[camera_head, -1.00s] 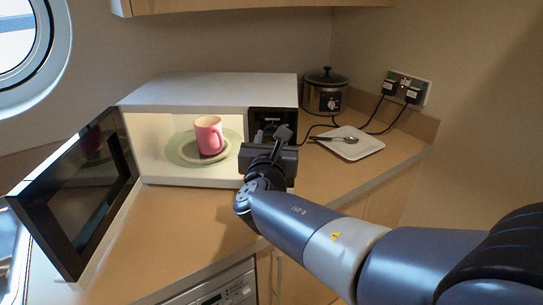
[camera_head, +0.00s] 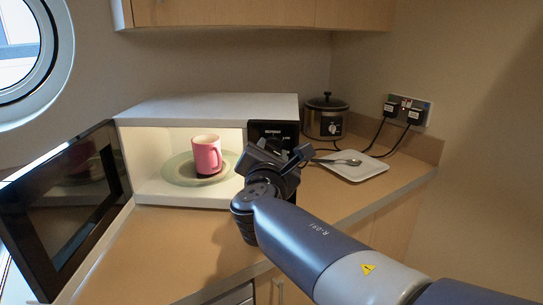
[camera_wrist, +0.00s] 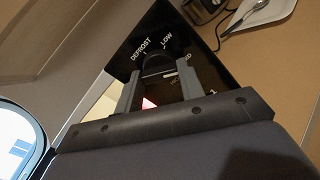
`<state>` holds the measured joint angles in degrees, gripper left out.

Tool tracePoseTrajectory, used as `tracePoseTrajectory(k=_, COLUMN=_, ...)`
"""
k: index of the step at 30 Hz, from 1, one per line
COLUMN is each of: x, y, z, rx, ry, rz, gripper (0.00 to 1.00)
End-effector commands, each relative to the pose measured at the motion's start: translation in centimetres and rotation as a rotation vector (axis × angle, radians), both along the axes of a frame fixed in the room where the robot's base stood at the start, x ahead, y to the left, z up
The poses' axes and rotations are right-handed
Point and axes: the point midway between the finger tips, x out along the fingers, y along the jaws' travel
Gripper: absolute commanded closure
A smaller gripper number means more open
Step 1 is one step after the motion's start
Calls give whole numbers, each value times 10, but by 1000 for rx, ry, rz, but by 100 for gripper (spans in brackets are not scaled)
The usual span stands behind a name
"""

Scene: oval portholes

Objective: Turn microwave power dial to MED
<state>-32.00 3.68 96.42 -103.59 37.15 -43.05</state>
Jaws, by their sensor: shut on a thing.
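The white microwave (camera_head: 205,107) stands on the counter with its door open. Its black control panel (camera_head: 284,131) is at its right side, largely behind my gripper (camera_head: 277,162). In the wrist view, the dark power dial (camera_wrist: 156,58) sits between the two fingers of my gripper (camera_wrist: 157,75), which is shut on it. The panel (camera_wrist: 140,30) there reads DEFROST and LOW, with a partly hidden label ending in "ED" beside the right finger. I cannot tell for sure which label the dial points to.
The open door (camera_head: 68,200) swings out to the left. A pink mug (camera_head: 206,155) stands on a plate inside the microwave. A slow cooker (camera_head: 325,117) and a white tray (camera_head: 354,168) with a spoon (camera_head: 340,161) are to the right. The counter front is clear.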

Motion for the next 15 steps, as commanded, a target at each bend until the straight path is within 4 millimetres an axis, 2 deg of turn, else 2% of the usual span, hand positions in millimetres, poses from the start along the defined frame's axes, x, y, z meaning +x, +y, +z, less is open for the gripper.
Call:
tracePoseTrajectory(k=8, x=0, y=0, z=0, rx=0, ry=1, rz=1, gripper=86)
tracePoseTrajectory(k=9, x=0, y=0, z=0, rx=0, ry=1, rz=1, gripper=62)
tracePoseTrajectory(k=15, x=0, y=0, z=0, rx=-1, ry=0, rz=0, gripper=45)
